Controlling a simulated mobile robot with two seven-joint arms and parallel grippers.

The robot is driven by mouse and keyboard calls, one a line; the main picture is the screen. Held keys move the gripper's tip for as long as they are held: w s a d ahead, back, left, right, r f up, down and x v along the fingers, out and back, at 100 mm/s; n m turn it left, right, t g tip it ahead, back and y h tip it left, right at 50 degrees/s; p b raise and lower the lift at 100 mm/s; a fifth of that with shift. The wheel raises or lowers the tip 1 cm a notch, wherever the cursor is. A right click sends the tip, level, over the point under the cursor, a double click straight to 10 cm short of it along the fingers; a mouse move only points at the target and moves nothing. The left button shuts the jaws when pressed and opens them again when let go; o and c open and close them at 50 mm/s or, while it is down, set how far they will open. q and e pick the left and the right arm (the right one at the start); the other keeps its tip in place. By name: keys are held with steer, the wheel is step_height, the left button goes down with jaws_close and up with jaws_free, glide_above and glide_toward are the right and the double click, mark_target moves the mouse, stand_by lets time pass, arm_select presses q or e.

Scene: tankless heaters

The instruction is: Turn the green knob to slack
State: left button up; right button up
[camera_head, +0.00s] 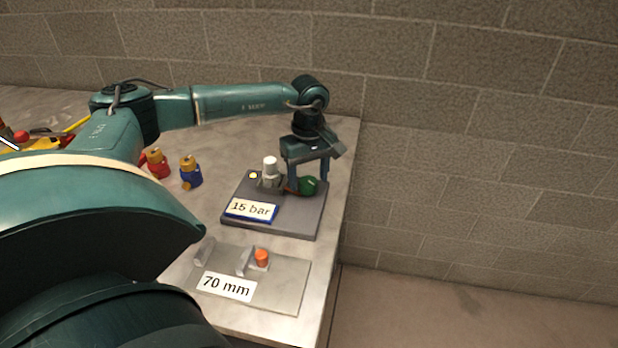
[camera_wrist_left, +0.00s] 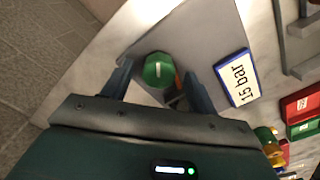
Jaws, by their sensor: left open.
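The green knob (camera_head: 308,186) sits at the right side of a grey plate (camera_head: 285,223) that bears a blue-framed "15 bar" sign (camera_head: 250,210). My left gripper (camera_head: 308,184) reaches down over the knob from above and is open. In the left wrist view the green knob (camera_wrist_left: 158,70) shows a white line on its face and lies between the two spread fingers (camera_wrist_left: 160,84), with gaps on both sides. Part of the knob is hidden by a finger in the head view. My right gripper is not in view.
A white-capped fitting (camera_head: 270,170) stands left of the knob on the same plate. A "70 mm" plate (camera_head: 285,290) with an orange peg (camera_head: 262,258) lies nearer. Red (camera_head: 157,164) and blue (camera_head: 190,174) valves stand left. The table's edge is close on the right, before a block wall.

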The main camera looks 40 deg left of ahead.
arm_select(q)
steer(key=shift+f, duration=0.9)
steer(key=shift+c, duration=0.2)
steer(key=c, duration=1)
steer(key=shift+o, duration=0.2)
